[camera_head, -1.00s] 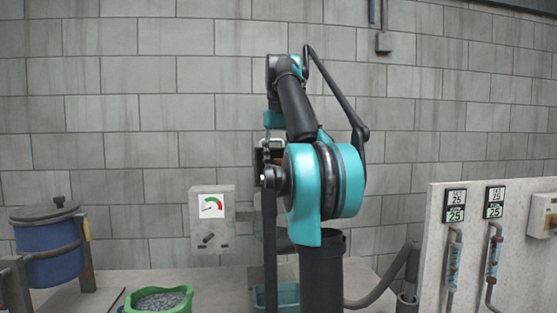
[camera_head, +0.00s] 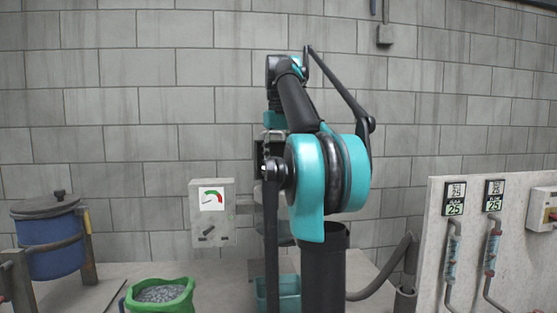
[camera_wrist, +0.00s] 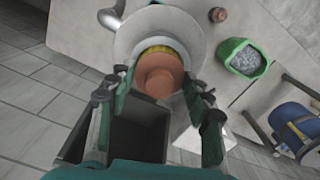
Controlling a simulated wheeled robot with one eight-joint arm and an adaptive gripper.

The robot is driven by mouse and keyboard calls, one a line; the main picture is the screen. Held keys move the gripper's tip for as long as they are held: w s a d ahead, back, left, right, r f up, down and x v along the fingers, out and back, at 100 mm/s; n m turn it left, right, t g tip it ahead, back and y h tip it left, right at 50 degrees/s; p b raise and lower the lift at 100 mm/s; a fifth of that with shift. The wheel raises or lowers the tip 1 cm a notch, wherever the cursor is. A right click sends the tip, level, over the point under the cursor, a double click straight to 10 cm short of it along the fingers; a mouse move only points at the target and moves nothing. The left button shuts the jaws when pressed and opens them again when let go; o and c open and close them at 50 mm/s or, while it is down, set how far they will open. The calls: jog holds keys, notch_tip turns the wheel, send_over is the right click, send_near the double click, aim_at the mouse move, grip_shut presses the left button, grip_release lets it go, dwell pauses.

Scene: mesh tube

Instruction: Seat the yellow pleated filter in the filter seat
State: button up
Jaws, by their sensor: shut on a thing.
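In the wrist view my gripper (camera_wrist: 158,82) is shut on an orange round-ended part (camera_wrist: 152,72), with one finger on each side. A yellow band (camera_wrist: 156,48) shows just beyond it; I take the two together to be the yellow pleated filter, though its pleats cannot be made out. A wide pale grey round body (camera_wrist: 128,42) surrounds it in the picture; it may be the filter seat. I cannot tell whether the filter touches it or is above it. In the head view my arm hides most of the gripper and the filter.
A teal bin (camera_head: 289,303) stands on the bench; an open dark box (camera_wrist: 138,135) shows below the gripper in the wrist view. A green sack of grey granules (camera_head: 161,296), a blue lidded drum (camera_head: 52,245), a gauge box (camera_head: 210,215) and a panel with meters (camera_head: 500,240) stand around.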

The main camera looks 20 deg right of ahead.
jog(key=shift+f, duration=0.5)
jog(key=o, duration=1.3)
jog(key=shift+r, duration=3.8)
